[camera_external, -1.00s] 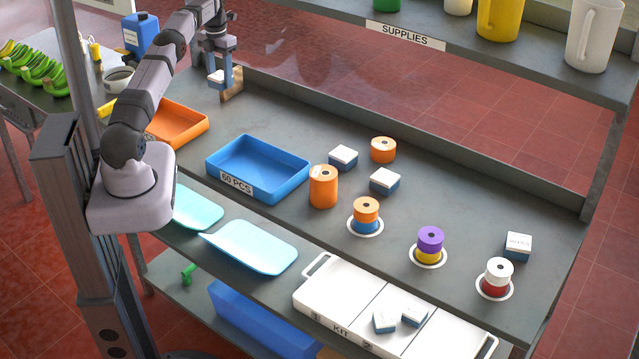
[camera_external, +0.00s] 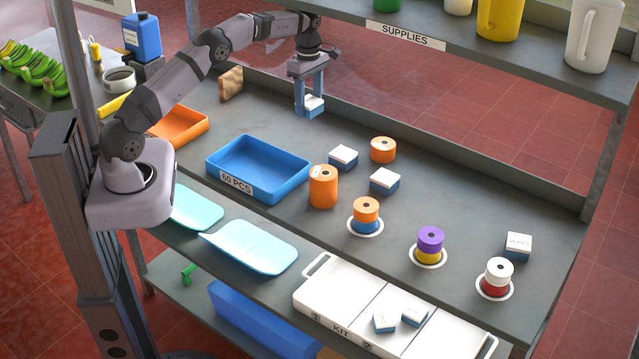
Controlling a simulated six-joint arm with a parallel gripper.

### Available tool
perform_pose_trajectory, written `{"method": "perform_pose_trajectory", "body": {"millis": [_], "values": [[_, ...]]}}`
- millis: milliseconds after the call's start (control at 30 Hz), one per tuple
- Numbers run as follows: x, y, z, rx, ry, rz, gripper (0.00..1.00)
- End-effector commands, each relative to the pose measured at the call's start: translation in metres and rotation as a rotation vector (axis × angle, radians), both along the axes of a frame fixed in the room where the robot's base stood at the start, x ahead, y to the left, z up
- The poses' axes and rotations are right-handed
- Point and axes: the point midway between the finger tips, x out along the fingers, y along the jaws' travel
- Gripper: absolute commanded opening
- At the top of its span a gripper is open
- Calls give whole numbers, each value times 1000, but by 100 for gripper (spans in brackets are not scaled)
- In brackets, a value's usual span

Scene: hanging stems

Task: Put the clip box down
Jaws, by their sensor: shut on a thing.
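The clip box (camera_external: 314,103), a small box with a white top and blue lower part, is between the fingers of my gripper (camera_external: 308,106). My gripper points down and is shut on it, near the back edge of the grey bench, behind the blue tray. The fingers hide part of the box. It appears held above the bench top, but the exact gap is hard to tell. Similar white and blue boxes stand on the bench, one (camera_external: 343,157) near the middle, one (camera_external: 384,181) just in front of it, and one (camera_external: 518,247) at the right.
A blue tray (camera_external: 217,179) and an orange tray (camera_external: 157,139) stand to the left. Orange spools (camera_external: 383,150) (camera_external: 323,187) and stacked spools (camera_external: 430,240) stand on the bench. A white kit tray (camera_external: 340,286) at the front holds two boxes. Bare bench lies behind the blue tray.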

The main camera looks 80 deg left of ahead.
Motion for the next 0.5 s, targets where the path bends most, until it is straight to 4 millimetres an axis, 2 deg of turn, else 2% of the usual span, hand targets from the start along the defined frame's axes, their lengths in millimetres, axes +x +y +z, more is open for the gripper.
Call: {"method": "perform_pose_trajectory", "body": {"millis": [33, 200, 367, 500], "values": [[12, -21, 1, 0, 0, -101, 26], [40, -82, 3, 0, 0, -436, 26], [59, -147, 4, 0, 0, -779, 26], [70, -216, 6, 0, 0, -1128, 26]]}}
